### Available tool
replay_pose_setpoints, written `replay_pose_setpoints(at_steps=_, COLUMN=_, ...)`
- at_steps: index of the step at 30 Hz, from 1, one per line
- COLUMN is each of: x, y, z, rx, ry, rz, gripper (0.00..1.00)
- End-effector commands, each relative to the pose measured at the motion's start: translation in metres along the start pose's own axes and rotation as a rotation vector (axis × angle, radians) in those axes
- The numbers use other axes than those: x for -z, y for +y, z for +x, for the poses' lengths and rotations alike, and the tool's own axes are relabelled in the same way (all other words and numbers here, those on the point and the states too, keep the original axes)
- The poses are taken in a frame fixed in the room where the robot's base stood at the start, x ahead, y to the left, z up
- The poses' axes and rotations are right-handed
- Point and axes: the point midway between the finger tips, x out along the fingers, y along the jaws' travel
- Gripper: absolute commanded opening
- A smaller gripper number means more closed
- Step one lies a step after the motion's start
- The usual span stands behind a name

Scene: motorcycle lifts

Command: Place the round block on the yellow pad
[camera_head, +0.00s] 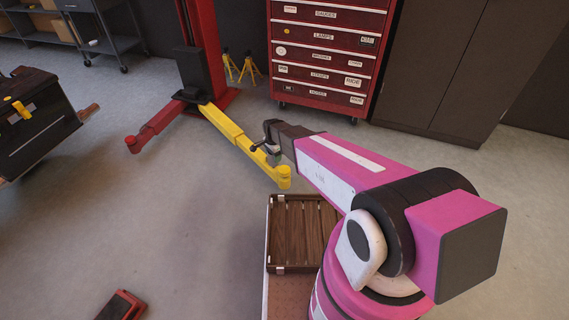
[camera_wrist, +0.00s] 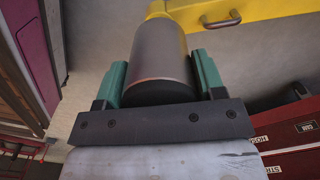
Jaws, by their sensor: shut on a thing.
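A grey round block (camera_wrist: 160,58) sits between the two green fingers of my gripper (camera_wrist: 161,75) in the wrist view. The fingers are shut on its sides. In the head view my gripper (camera_head: 268,146) is over the yellow lift arm, and the block is too small and hidden to make out clearly. The yellow pad (camera_head: 284,176) is the round end of that lift arm, just below and right of my gripper. In the wrist view a yellow part (camera_wrist: 157,8) shows past the far end of the block; I cannot tell whether they touch.
A wooden slatted tray (camera_head: 303,235) lies in front of the lift arm. The red lift post (camera_head: 207,45) and red tool cabinet (camera_head: 325,60) stand behind. A dark cart (camera_head: 35,120) is at left. The floor between is mostly clear.

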Motion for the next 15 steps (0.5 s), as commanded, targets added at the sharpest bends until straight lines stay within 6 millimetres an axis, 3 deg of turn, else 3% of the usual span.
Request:
replay_pose_setpoints(at_steps=7, x=0.046, y=0.008, z=0.028, rx=-0.001, ry=0.000, rz=0.001, gripper=0.32)
replay_pose_setpoints(at_steps=15, x=0.060, y=0.011, z=0.039, rx=0.000, ry=0.000, rz=-0.002, gripper=0.32)
